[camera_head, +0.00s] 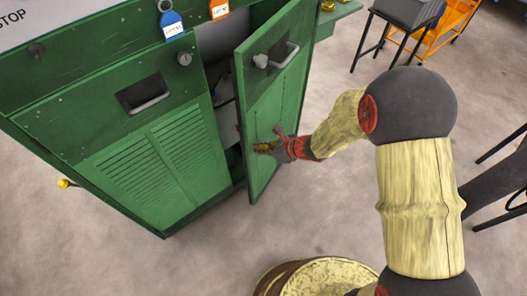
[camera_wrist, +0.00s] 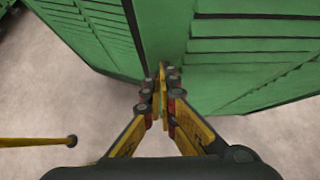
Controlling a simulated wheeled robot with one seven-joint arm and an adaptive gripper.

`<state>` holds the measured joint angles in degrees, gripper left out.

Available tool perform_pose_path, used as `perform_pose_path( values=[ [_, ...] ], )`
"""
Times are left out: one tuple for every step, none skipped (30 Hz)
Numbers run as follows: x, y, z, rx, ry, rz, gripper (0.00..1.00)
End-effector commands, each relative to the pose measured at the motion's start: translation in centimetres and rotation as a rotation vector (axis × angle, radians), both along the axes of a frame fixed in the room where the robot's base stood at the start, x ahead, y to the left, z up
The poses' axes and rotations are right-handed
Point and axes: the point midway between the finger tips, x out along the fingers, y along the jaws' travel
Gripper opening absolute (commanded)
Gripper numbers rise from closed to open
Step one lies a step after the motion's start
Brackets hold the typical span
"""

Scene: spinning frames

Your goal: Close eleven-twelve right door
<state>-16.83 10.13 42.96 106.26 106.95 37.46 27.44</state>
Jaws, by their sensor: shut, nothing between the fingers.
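The green cabinet (camera_head: 60,100) stands at the left in the head view. Its right door (camera_head: 268,90) stands open, swung out from the dark interior, with a pull handle (camera_head: 284,56) and a knob near its top. My gripper (camera_head: 266,147) is at the outer face of this door, at its lower half; whether it touches is unclear. In the wrist view my gripper (camera_wrist: 163,82) has its fingertips together, with nothing between them, close to a green louvred panel (camera_wrist: 250,50). The louvred left door (camera_head: 160,150) is shut. No eleven-twelve label is readable.
A blue tag (camera_head: 172,25) and an orange tag (camera_head: 219,10) hang at the cabinet top. A black-legged stand (camera_head: 390,30) and an orange frame (camera_head: 450,35) stand at the back right.

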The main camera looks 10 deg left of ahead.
Motion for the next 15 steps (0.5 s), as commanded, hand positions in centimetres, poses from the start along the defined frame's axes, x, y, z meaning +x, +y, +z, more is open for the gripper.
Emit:
perform_pose_path(
  values=[
    [0.0, 0.0, 0.0, 0.0, 0.0, 0.0, 0.0],
    [0.0, 0.0, 0.0, 0.0, 0.0, 0.0, 0.0],
    [0.0, 0.0, 0.0, 0.0, 0.0, 0.0, 0.0],
    [0.0, 0.0, 0.0, 0.0, 0.0, 0.0, 0.0],
    [0.0, 0.0, 0.0, 0.0, 0.0, 0.0, 0.0],
    [0.0, 0.1, 0.0, 0.0, -0.001, 0.001, 0.0],
    [0.1, 0.2, 0.0, 0.0, 0.0, 0.001, 0.0],
    [0.2, 0.5, 0.0, 0.0, -0.001, 0.002, 0.0],
    [0.4, 1.0, -0.1, 0.0, -0.001, 0.004, 0.0],
    [0.6, 1.6, -0.1, 0.0, -0.002, 0.004, 0.0],
    [0.8, 2.3, -0.1, 0.0, -0.002, 0.006, 0.0],
    [1.2, 3.3, -0.1, 0.0, -0.003, 0.007, 0.0],
    [1.5, 4.2, -0.1, 0.0, -0.004, 0.008, 0.0],
    [1.8, 5.0, -0.1, 0.0, -0.003, 0.008, 0.0],
    [2.2, 6.2, -0.1, 0.0, -0.003, 0.008, 0.0]
  ],
)
